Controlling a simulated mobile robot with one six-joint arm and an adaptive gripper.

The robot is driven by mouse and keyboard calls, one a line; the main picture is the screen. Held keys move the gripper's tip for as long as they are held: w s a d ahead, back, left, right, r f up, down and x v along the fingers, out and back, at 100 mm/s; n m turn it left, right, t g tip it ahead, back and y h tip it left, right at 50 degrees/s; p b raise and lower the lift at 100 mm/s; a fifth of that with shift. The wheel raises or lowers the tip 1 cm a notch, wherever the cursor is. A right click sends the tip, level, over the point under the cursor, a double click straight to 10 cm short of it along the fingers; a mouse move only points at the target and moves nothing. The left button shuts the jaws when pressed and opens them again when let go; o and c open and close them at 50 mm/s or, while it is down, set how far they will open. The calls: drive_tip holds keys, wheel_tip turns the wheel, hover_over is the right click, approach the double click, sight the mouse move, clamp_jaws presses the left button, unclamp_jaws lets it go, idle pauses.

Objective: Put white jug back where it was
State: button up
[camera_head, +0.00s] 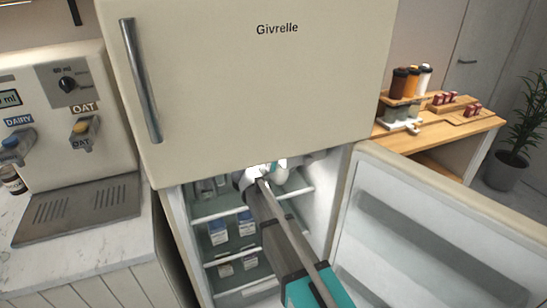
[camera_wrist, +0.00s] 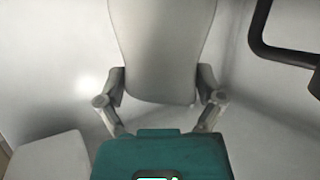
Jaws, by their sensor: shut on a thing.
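The white jug (camera_wrist: 166,45) fills the upper middle of the wrist view, pale and smooth. My gripper (camera_wrist: 162,84) is shut on it, with one finger pressed to each side. In the head view my gripper (camera_head: 262,180) reaches into the open lower part of the fridge, at its upper shelf level. There the jug is mostly hidden by my arm and the fridge's upper door, so I cannot tell whether it touches a shelf.
Small cartons (camera_head: 218,232) stand on the fridge shelves below. The open lower door (camera_head: 430,235) is on the right. A dark bar-shaped handle (camera_wrist: 262,30) is close at right in the wrist view. A pale block (camera_wrist: 48,157) is at lower left. A drink dispenser (camera_head: 70,120) stands left.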

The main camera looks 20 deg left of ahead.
drive_tip(key=shift+w+a, duration=0.15)
drive_tip(key=shift+w, duration=0.15)
drive_tip(key=shift+w+a+f+b, duration=0.25)
drive_tip(key=shift+w+a, duration=0.05)
drive_tip(key=shift+w, duration=0.35)
drive_tip(key=shift+w+a+f+b, duration=0.25)
drive_tip(key=shift+w+a+b, duration=0.1)
drive_tip(key=shift+w, duration=0.3)
drive_tip(key=shift+w+a+f+b, duration=0.2)
drive_tip(key=shift+w+a+f, duration=0.1)
drive_tip(key=shift+w, duration=0.35)
drive_tip(key=shift+f, duration=0.1)
drive_tip(key=o, duration=1)
drive_tip(key=shift+o, duration=0.2)
drive_tip(key=shift+r, duration=0.2)
drive_tip(key=shift+s+r, duration=0.15)
drive_tip(key=shift+s, duration=0.1)
drive_tip(key=p+v, duration=0.3)
drive_tip(key=v, duration=0.4)
